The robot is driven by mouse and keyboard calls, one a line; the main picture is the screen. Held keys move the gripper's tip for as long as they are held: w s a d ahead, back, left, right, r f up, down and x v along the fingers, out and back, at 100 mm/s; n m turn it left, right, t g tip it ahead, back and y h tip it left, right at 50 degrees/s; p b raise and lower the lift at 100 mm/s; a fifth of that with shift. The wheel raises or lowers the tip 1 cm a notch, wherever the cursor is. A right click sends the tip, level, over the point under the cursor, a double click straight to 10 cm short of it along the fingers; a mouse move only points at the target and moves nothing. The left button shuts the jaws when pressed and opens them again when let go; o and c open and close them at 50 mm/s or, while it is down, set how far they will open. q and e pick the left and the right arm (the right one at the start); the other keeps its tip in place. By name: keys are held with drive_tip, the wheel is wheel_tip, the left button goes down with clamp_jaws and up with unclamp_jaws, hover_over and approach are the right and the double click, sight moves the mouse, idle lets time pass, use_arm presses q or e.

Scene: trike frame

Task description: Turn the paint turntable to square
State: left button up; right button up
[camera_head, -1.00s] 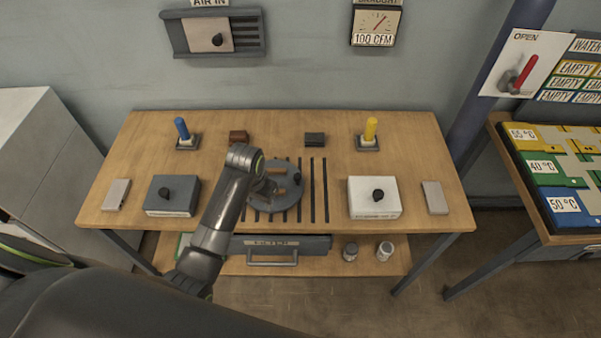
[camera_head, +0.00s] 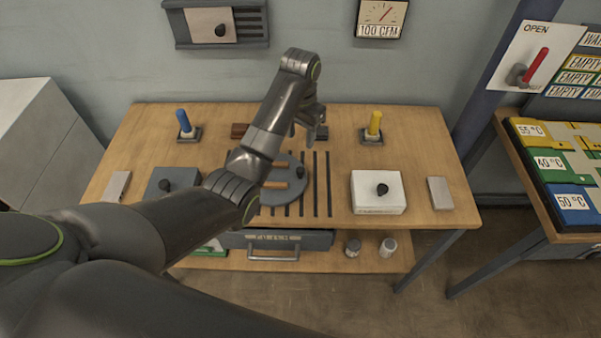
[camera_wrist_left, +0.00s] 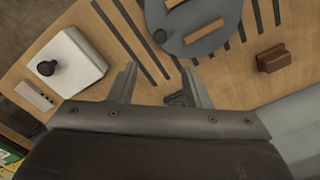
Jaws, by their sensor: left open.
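The paint turntable (camera_head: 288,192) is a grey disc on the wooden table, partly hidden by my left arm in the head view. It has a small black knob (camera_head: 300,172) near its rim and tan bars on its face. The turntable (camera_wrist_left: 205,38) and its knob (camera_wrist_left: 160,36) also show at the top of the left wrist view. My right gripper is out of view.
Dark slots (camera_head: 316,190) run beside the disc. A white box (camera_head: 378,200) with a black knob stands right, a grey box (camera_head: 160,187) left. Blue (camera_head: 184,121) and yellow (camera_head: 374,124) handles stand at the back. A brown block (camera_wrist_left: 272,58) lies behind the disc.

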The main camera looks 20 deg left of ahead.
sight(301, 169)
use_arm(q)
wheel_tip(301, 169, down, 15)
drive_tip(key=shift+r+p, duration=0.2)
drive_tip(key=shift+p, duration=0.3)
clamp_jaws()
